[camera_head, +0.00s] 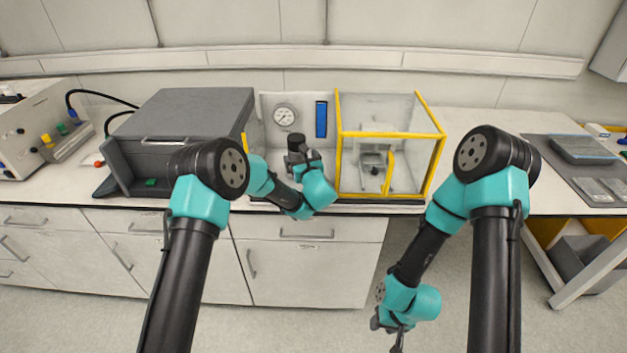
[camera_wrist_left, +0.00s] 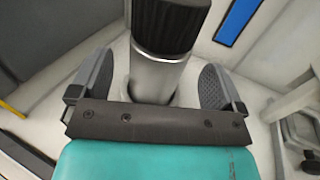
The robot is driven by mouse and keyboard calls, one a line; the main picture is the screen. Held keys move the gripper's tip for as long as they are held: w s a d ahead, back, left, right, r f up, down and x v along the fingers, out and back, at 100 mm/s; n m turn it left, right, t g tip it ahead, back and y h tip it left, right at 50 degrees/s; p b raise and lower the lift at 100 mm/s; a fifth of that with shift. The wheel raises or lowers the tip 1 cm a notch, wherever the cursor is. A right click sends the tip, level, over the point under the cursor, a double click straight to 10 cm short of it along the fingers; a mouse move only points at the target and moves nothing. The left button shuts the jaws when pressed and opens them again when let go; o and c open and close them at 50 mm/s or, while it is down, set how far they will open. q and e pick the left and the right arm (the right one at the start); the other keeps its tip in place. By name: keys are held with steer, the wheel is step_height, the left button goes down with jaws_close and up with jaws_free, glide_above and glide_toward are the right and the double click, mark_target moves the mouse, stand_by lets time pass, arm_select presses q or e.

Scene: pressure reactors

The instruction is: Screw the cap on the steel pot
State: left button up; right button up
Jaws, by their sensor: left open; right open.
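The steel pot (camera_wrist_left: 155,82) stands upright in the left wrist view, a plain silver cylinder. Its black ribbed cap (camera_wrist_left: 170,22) sits on top; the cap also shows in the head view (camera_head: 296,140). I cannot tell how tightly the cap is seated. My left gripper (camera_head: 300,158) is open, with its two grey ridged fingers on either side of the pot below the cap; a gap shows at each side in the left wrist view (camera_wrist_left: 155,85). The pot's lower part is hidden by my gripper. My right gripper (camera_head: 390,328) is open and empty, hanging low in front of the bench.
A pressure gauge (camera_head: 284,116) and a blue strip (camera_head: 321,119) are on the panel behind the pot. A yellow-framed clear enclosure (camera_head: 432,165) stands close on the right. A grey box (camera_head: 195,115) stands on the left. Bench room around the pot is tight.

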arm_select(q)
steer(key=v, duration=1.3)
steer(key=shift+w+r, duration=0.1)
